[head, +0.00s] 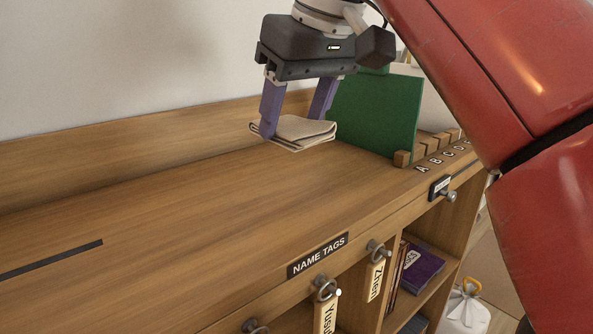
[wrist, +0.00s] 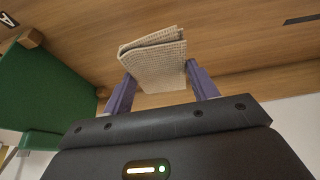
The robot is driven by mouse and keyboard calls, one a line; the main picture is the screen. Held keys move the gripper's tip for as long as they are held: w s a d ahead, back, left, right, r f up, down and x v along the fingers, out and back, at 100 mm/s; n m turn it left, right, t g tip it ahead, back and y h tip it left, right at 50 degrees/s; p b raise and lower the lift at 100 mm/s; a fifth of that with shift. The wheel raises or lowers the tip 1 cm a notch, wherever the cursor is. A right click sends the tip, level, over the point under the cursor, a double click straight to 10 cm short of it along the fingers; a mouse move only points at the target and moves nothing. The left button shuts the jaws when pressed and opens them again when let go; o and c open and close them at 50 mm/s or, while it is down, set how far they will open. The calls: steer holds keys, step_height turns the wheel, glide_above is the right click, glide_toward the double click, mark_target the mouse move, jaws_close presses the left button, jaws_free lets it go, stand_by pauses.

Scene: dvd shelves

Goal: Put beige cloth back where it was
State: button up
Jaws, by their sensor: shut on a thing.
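The beige cloth (head: 306,131) is folded into a flat pad. My gripper (head: 294,128) is shut on it, with a purple finger on either side, and holds it over the wooden top of the shelf unit (head: 180,210). In the head view the cloth looks slightly above the wood; the exact gap is hard to tell. In the wrist view the cloth (wrist: 155,62) sits between the two fingertips, its folded layers showing at the upper edge.
A green upright panel (head: 375,112) stands right of the cloth, by wooden blocks (head: 403,158) and letters. A black strip (head: 50,260) lies at the left. Name tags hang from knobs on the front, under a NAME TAGS label (head: 318,255). The top's middle is clear.

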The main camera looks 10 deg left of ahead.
mark_target(312, 125)
steer(key=shift+f+b, duration=0.55)
steer(key=shift+f, duration=3.05)
steer(key=shift+f, duration=0.15)
steer(key=o, duration=1)
steer(key=shift+f+b, duration=0.15)
steer(key=shift+b, duration=0.25)
steer(key=p+v, duration=0.2)
steer(key=v, duration=0.6)
steer(key=shift+s, duration=0.1)
